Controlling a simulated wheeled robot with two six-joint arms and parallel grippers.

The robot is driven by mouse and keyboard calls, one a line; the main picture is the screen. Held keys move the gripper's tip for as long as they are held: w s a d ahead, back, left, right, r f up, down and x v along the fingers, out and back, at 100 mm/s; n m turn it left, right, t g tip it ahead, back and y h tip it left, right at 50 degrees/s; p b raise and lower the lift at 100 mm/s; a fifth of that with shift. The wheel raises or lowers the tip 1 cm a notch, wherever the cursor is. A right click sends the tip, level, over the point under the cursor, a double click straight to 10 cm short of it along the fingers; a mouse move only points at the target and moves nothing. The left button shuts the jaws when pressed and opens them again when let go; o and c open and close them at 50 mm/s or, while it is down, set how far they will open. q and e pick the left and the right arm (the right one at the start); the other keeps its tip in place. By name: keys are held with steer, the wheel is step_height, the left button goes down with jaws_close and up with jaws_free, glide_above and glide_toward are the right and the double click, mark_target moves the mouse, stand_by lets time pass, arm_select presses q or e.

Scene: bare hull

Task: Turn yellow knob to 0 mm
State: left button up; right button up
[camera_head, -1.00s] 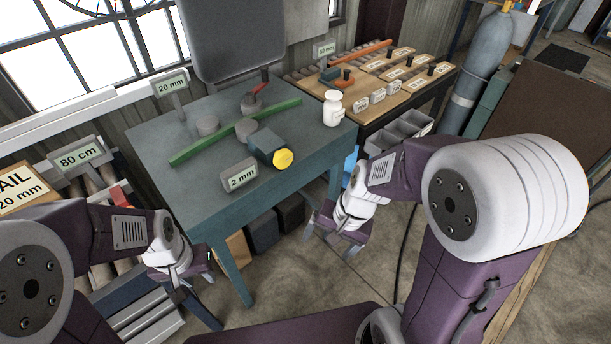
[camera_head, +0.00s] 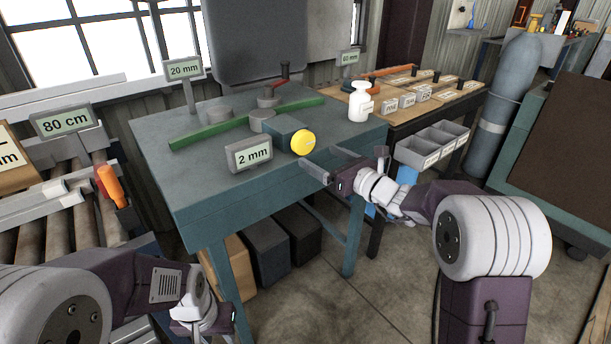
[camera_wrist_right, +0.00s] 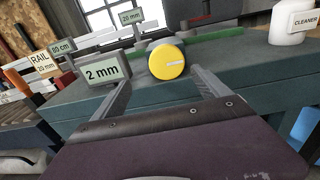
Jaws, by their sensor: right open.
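The yellow knob (camera_head: 303,143) is a round disc on the front of a dark teal block (camera_head: 280,128) near the table's front edge. A sign beside it reads 2 mm (camera_head: 250,155). In the right wrist view the knob (camera_wrist_right: 166,62) has a pale mark reaching right from its middle. My right gripper (camera_head: 317,158) is open and empty. Its fingers point at the knob, which appears between them in the wrist view, with no contact visible. My left gripper (camera_head: 203,322) is low at the bottom left, away from the knob; its fingers are not clear.
The teal table (camera_head: 190,190) also holds a green bar (camera_head: 215,133), grey round pieces, a 20 mm sign (camera_head: 184,69) and a white cleaner bottle (camera_head: 360,101). A wooden bench with grey bins (camera_head: 432,146) stands to the right. A roller stand with an orange-handled tool (camera_head: 110,185) is at left.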

mark_target(306, 145)
steer(key=shift+m+t, duration=0.4)
steer(key=x, duration=0.6)
steer(key=d+x, duration=0.1)
steer(key=x, duration=0.2)
steer(key=shift+w+a+f, duration=0.1)
steer(key=shift+w+f, duration=0.05)
steer(key=shift+w, duration=0.3)
steer(key=shift+c, duration=0.4)
steer(key=c, duration=1.3)
steer(key=shift+o, duration=0.2)
steer(key=o, duration=1.3)
